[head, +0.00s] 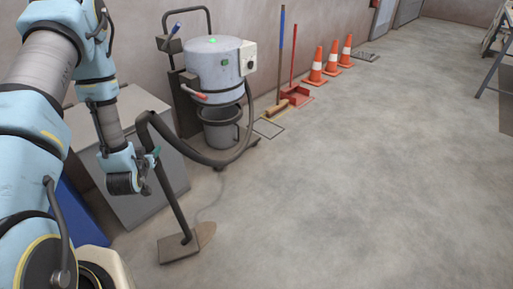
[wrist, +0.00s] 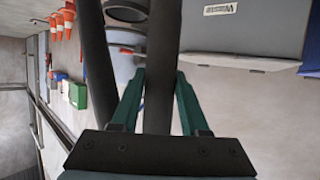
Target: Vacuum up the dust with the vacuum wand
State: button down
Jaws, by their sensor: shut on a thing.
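My gripper (head: 152,160) is shut on the dark tube of the vacuum wand (head: 172,200), with green fingers on either side of it in the wrist view (wrist: 160,80). The wand leans down to the floor, where its flat brown-grey floor head (head: 178,248) rests. A small brownish patch that looks like dust (head: 207,232) lies right beside the head's right side; part of it may be hidden under the head. The black hose (head: 222,160) runs from the wand's bent top to the grey vacuum machine (head: 213,65), which shows a green light.
A grey cabinet (head: 140,200) stands close behind my gripper. A blue broom (head: 281,50), a red dustpan (head: 295,92) and several orange cones (head: 332,55) line the wall. The concrete floor to the right is clear.

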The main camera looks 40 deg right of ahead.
jog(key=s+d+m+g+h+b, duration=0.25)
jog(key=s+d, duration=0.35)
jog(key=d, duration=0.5)
jog(key=s+d+m+g+h+b, duration=0.25)
jog(key=s+d, duration=0.35)
jog(key=d, duration=0.4)
jog(key=s+d+m+g+h+b, duration=0.15)
jog(key=s+d+m, duration=0.35)
jog(key=d, duration=0.6)
jog(key=w+a+f+b, duration=0.1)
jog(key=w+a, duration=0.3)
jog(key=w, duration=0.2)
jog(key=w+a+f+n+b, duration=0.1)
jog(key=w+a+f+b, duration=0.1)
jog(key=w+a, duration=0.2)
jog(key=w+g, duration=0.1)
jog(key=w, duration=0.1)
jog(key=shift+w+f, duration=0.3)
jog(key=shift+w, duration=0.1)
jog(key=shift+a, duration=0.1)
